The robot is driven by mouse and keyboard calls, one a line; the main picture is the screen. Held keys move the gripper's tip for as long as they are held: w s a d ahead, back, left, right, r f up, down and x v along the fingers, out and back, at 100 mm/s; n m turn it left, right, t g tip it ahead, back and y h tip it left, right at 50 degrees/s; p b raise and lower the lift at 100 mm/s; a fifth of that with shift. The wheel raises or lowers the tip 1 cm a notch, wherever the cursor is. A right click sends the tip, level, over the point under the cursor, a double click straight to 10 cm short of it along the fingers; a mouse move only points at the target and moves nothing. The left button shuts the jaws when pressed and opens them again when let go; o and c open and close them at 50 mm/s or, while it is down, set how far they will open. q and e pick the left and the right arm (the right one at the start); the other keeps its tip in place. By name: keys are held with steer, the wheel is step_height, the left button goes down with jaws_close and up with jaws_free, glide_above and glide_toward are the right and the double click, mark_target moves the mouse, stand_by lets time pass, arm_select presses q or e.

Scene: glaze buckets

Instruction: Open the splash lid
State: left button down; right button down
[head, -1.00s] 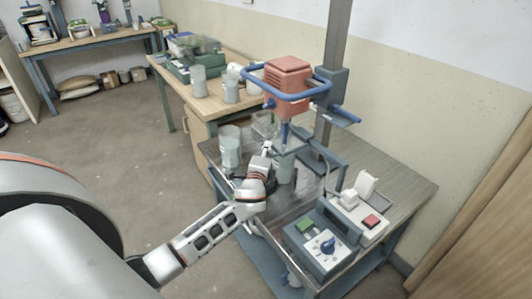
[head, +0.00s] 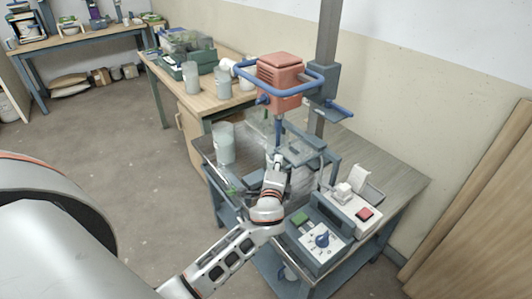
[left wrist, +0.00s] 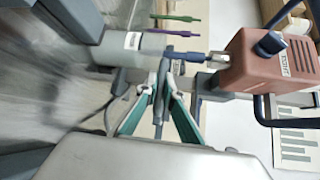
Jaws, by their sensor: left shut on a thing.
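My left gripper (head: 277,163) reaches in at the mixing stand, just in front of the stirrer shaft. In the left wrist view its teal fingers (left wrist: 163,82) close on a narrow dark grey bar, which I take to be the splash lid's handle. The clear splash lid (head: 300,180) is see-through and blurred, so its exact angle is hard to tell. A grey bucket (left wrist: 122,48) stands under the stirrer and is partly hidden in the head view. The red mixer motor (head: 280,75) with its blue guard bar is above. My right gripper is not in view.
A control box (head: 322,238) with a green button and dial, and a white unit with a red button (head: 362,213), stand to the right of the lid. A pale container (head: 224,143) stands at the table's left. The mixer column (head: 327,60) rises behind.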

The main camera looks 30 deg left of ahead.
arm_select(q)
steer(key=shift+s+d, duration=0.2)
steer(key=shift+d, duration=0.3)
steer(key=shift+s+d, duration=0.2)
steer(key=shift+d, duration=0.25)
steer(key=c, duration=2.2)
jaws_free()
steer(key=shift+o, duration=0.2)
steer(key=v, duration=1.2)
steer(key=shift+a+f, duration=0.1)
